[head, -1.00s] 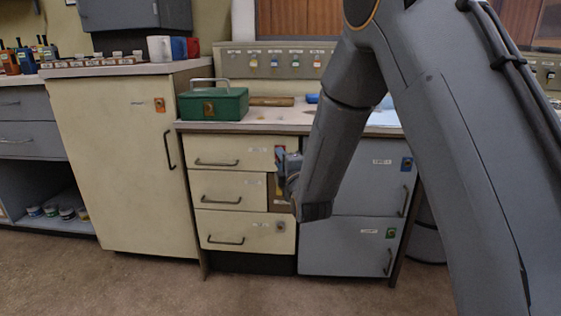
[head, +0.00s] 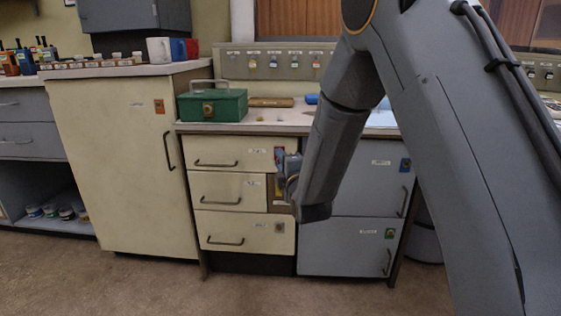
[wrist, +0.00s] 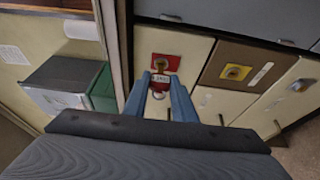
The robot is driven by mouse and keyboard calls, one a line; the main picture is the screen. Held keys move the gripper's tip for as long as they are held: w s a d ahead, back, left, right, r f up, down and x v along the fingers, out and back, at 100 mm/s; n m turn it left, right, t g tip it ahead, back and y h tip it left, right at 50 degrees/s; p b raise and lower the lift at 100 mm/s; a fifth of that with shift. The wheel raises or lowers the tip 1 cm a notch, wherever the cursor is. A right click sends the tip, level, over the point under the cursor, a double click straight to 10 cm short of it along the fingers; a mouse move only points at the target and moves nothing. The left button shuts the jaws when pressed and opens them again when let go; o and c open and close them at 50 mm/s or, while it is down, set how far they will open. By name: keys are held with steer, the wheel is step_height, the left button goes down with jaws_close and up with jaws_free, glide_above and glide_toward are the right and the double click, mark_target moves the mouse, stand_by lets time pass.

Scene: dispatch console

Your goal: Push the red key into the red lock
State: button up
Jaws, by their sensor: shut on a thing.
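The red lock (wrist: 178,62) is a red plate with a brass centre on a cream drawer front, straight ahead of my fingers in the wrist view. A white label (wrist: 160,77) lies just beyond the fingertips. The key's tip is hidden, so I cannot tell whether it touches or enters the lock. In the head view my forearm partly hides the gripper.
A yellow lock (wrist: 236,72) on a brown panel is right of the red one in the wrist view. A green box (head: 213,106) stands on the counter above the drawers. A tall cream cabinet (head: 120,160) is to the left, grey doors (head: 350,245) to the right.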

steer(key=shift+w, duration=1.25)
stand_by(0.4)
steer(key=shift+b, duration=0.35)
